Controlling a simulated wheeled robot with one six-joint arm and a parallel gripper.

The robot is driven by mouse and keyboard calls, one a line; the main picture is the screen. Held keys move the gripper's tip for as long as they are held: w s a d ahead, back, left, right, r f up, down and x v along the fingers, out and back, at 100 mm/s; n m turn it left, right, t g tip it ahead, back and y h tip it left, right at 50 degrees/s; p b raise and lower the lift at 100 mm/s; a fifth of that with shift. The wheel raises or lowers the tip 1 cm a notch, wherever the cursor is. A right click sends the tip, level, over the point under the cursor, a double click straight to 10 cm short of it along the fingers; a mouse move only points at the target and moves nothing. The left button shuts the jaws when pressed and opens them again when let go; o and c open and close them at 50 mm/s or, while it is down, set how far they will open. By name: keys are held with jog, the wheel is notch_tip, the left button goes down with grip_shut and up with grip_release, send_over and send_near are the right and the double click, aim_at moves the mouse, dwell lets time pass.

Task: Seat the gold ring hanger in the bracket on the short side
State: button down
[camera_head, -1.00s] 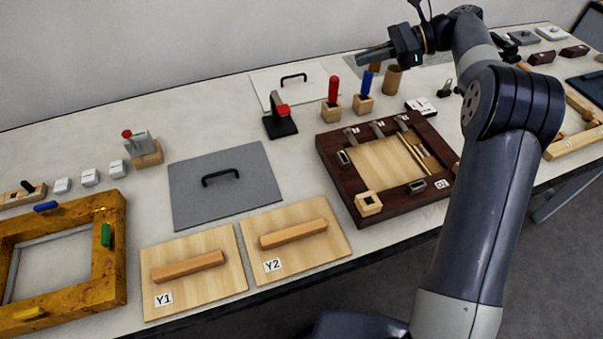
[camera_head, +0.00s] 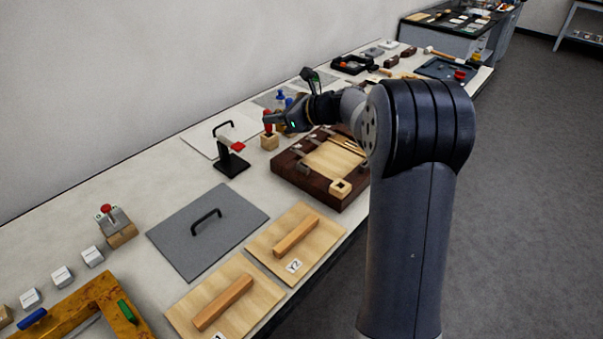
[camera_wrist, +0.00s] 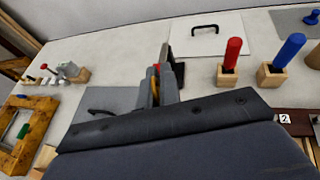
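My gripper (camera_head: 276,119) is raised over the back of the bench, overlapping the red-handled tool in the head view. In the wrist view its fingers (camera_wrist: 160,82) are close together with a gold-coloured sliver between them, which looks like the gold ring hanger (camera_wrist: 154,91); its ring shape is hidden. The dark wooden frame (camera_head: 285,180) lies right of centre in the head view with small metal fittings on its rim. The burl-gold frame (camera_head: 83,300) is cut off at the lower left, with blue and green blocks on it. I cannot tell which fitting is the short-side bracket.
A black stand with a red part (camera_head: 232,163), a red-handled tool in a wooden block (camera_head: 269,140) and a grey handled plate (camera_head: 190,240) stand nearby. Two wooden plates, Y1 (camera_head: 205,290) and Y2 (camera_head: 275,252), lie at the front edge. Bare bench shows at the left back.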

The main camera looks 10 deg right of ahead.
jog(key=d+f+m+t+h, duration=0.1)
jog(key=d+f, duration=0.1)
jog(key=s+d+f+m+h, duration=0.1)
jog(key=d+f, duration=0.1)
jog(key=f, duration=0.1)
jog(key=d+f+m+t+b, duration=0.1)
jog(key=d+f, duration=0.1)
jog(key=f, duration=0.1)
jog(key=shift+s+f+t+h, duration=0.2)
jog(key=shift+s+t+h, duration=0.1)
jog(key=shift+h, duration=0.1)
jog(key=shift+f, duration=2.05)
jog(key=shift+f+b, duration=0.2)
jog(key=shift+b, duration=0.15)
jog(key=c, duration=1.6)
grip_release()
jog(key=shift+r, duration=0.15)
